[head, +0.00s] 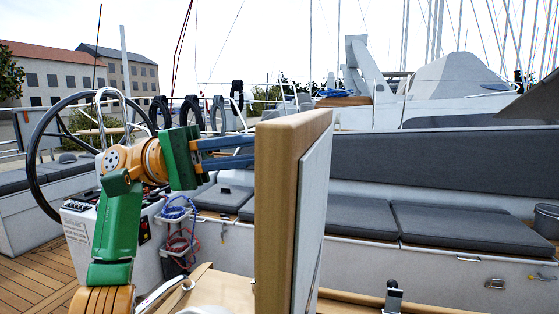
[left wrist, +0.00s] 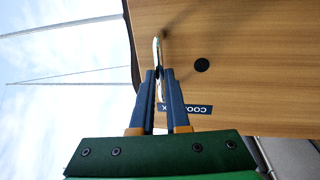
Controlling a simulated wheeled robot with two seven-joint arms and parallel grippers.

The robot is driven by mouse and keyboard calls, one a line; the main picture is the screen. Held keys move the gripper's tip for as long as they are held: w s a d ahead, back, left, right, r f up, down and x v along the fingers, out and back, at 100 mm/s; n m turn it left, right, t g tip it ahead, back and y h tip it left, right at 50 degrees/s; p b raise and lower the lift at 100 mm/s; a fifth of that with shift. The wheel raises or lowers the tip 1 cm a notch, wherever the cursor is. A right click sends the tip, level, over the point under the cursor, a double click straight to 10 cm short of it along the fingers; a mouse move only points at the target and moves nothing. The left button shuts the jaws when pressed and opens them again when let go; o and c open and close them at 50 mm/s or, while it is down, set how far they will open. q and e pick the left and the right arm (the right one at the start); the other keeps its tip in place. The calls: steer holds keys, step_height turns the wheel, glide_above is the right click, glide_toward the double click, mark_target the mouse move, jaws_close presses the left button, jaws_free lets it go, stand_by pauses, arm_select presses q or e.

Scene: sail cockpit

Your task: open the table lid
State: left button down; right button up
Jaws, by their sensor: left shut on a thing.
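The table lid (head: 284,200) stands raised, nearly upright, in the middle of the head view, its thick wooden edge towards me and a pale inner face on the right. Its wooden face (left wrist: 240,50) fills the upper right of the left wrist view, with a round black spot and a dark label. My left gripper (head: 232,152) reaches to the lid's left side, its tips hidden behind the edge. In the left wrist view my left gripper (left wrist: 159,76) is closed on a thin, pale, curved handle (left wrist: 157,52) at the lid. My right gripper is out of view.
The wooden table base (head: 218,292) lies below the lid. A steering wheel (head: 40,150) and white console (head: 80,225) stand at the left. Grey-cushioned benches (head: 470,228) run along the back and right. A small dark fitting (head: 393,296) stands at the front right.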

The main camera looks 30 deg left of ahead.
arm_select(q)
steer(key=shift+a, duration=0.35)
steer(key=shift+r, duration=0.1)
steer(key=c, duration=0.9)
jaws_free()
steer(key=p+v, duration=0.1)
steer(key=v, duration=0.6)
steer(key=shift+f, duration=0.25)
